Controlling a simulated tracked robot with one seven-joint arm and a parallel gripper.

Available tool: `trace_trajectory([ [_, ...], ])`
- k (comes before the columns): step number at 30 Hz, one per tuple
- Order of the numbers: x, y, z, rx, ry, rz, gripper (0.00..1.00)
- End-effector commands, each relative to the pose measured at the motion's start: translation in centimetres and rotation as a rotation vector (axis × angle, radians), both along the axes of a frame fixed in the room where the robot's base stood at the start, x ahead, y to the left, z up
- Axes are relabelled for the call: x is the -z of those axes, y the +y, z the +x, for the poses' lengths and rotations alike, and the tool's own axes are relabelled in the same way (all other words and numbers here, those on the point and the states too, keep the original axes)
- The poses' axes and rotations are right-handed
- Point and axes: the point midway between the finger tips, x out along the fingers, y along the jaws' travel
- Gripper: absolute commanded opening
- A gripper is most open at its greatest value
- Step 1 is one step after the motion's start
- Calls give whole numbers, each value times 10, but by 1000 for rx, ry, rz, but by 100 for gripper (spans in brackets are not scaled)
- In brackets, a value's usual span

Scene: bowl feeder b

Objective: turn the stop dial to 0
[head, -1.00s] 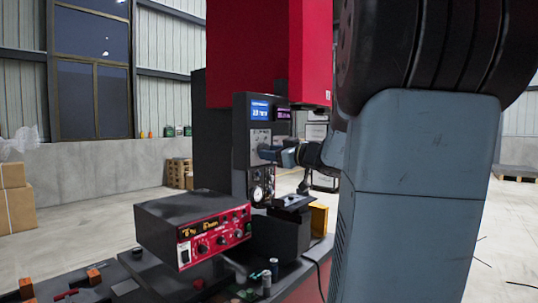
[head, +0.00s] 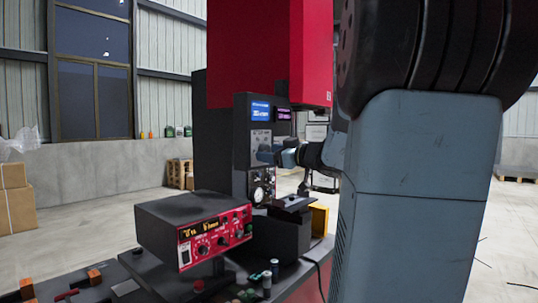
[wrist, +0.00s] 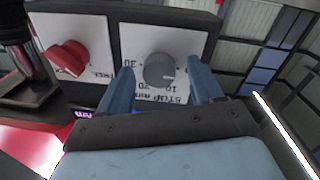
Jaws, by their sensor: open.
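In the wrist view the stop dial (wrist: 159,71) is a round grey knob on a white plate marked STOP, which appears upside down. A small pale mark is on the knob's lower right; I cannot tell which number it points to. My gripper (wrist: 159,66) is open, with its blue fingers on either side of the dial. I cannot tell whether they touch it. In the head view my gripper (head: 275,156) is at the front of the dark control column, and its fingers hide the dial there.
A red knob (wrist: 66,58) on another white plate is beside the stop dial. In the head view a blue display (head: 260,111) is above my gripper, and a round gauge (head: 258,194) is below. A red-fronted box (head: 215,240) stands nearer, to the left.

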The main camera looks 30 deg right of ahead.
Motion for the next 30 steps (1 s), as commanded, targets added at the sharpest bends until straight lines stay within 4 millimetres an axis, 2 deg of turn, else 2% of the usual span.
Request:
trace_trajectory([
  [7, 0, -8, -24, 3, -1, -1, 66],
  [21, 1, -32, -110, 2, -1, 0, 66],
  [25, 0, -37, -124, 1, -1, -1, 66],
  [30, 1, -39, -133, 0, 0, -1, 66],
])
